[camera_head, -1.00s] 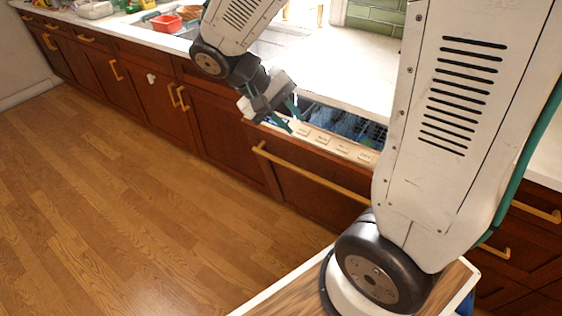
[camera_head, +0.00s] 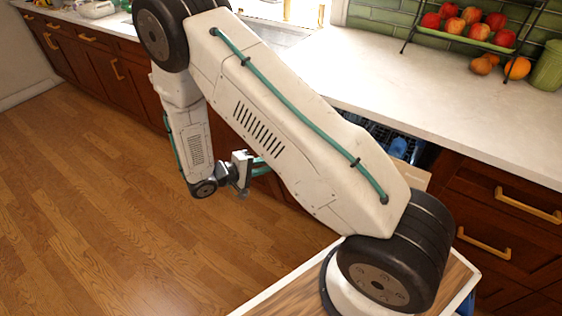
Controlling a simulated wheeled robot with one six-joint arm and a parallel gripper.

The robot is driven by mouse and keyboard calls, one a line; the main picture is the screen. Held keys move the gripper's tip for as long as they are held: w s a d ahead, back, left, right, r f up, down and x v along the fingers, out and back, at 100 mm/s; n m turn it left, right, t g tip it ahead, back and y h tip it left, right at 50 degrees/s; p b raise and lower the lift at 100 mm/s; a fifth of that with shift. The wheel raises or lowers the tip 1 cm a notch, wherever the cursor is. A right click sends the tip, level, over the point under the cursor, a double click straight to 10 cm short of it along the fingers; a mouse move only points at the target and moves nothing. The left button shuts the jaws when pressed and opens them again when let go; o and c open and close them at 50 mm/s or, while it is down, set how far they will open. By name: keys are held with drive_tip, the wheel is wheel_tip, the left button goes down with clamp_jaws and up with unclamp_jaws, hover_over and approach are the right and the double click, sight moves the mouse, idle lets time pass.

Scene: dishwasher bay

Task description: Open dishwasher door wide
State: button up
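The dishwasher's interior (camera_head: 398,146) shows under the counter, right of my arm, with a dark rack and something blue inside. The pale top edge of the dishwasher door (camera_head: 416,176) stands out in front of this opening, so the door is ajar. My arm hides most of the door and its handle; how far it tilts is hard to tell. My gripper (camera_head: 262,167) is low in front of the cabinets, left of the upper arm link. Its teal fingers point right toward the red-brown front and are partly hidden behind the link. I cannot tell whether they touch anything.
Red-brown cabinets with brass handles (camera_head: 528,206) run along the counter (camera_head: 400,85). A rack of apples (camera_head: 468,22) stands at the back right, with a green cup (camera_head: 549,66) beside it. The wooden floor (camera_head: 110,200) at the left is clear.

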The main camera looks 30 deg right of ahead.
drive_tip(key=x, duration=0.6)
drive_tip(key=shift+d+f, duration=0.1)
drive_tip(key=shift+d, duration=0.25)
clamp_jaws()
